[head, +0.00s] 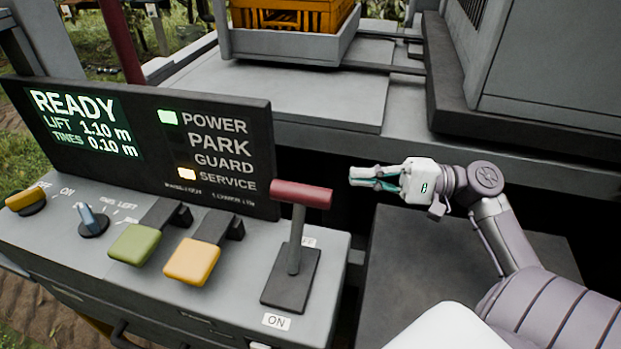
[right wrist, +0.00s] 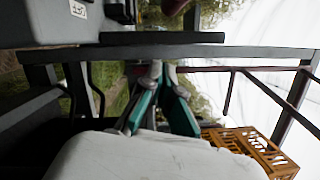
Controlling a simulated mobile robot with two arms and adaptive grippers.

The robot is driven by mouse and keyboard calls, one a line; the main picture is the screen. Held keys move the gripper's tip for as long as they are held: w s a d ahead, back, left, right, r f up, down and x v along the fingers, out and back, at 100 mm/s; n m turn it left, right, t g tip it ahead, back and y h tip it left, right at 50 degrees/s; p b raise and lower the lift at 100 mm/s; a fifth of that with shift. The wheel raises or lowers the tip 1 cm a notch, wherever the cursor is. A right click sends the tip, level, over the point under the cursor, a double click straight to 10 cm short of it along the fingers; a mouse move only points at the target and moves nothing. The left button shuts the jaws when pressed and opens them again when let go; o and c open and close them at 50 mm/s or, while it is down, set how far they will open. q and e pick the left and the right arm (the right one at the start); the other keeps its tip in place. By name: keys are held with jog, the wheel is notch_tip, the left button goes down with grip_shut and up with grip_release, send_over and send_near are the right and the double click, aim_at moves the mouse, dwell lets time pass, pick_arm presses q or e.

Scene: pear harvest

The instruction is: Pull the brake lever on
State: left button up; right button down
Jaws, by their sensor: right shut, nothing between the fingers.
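The brake lever (head: 295,240) rises from a dark plate on the right end of the grey console, with a dark red cross handle (head: 302,194) on top. An ON label (head: 276,321) is at the plate's near end; another label (head: 308,242), partly hidden behind the lever, is at its far end. The lever stands roughly upright; its exact lean is hard to tell. My right gripper (head: 352,177) is just right of the handle, apart from it, fingers pointing left, shut and empty. Its fingers also show in the right wrist view (right wrist: 155,70). My left gripper is out of view.
The console carries a green pedal-like lever (head: 134,244), a yellow one (head: 192,262), and a knob (head: 92,221). A display panel (head: 150,140) behind reads READY, with green light by POWER and amber by SERVICE. An orange crate (head: 290,17) stands at the back.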

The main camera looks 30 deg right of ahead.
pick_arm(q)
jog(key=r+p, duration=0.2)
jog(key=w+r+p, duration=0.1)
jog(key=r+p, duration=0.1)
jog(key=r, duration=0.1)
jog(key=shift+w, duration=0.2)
pick_arm(e)
jog(key=w+a+r, duration=0.1)
jog(key=w+a, duration=0.1)
jog(key=a, duration=0.7)
jog(key=shift+a+r, duration=0.25)
jog(key=shift+r, duration=0.15)
jog(key=shift+r, duration=0.1)
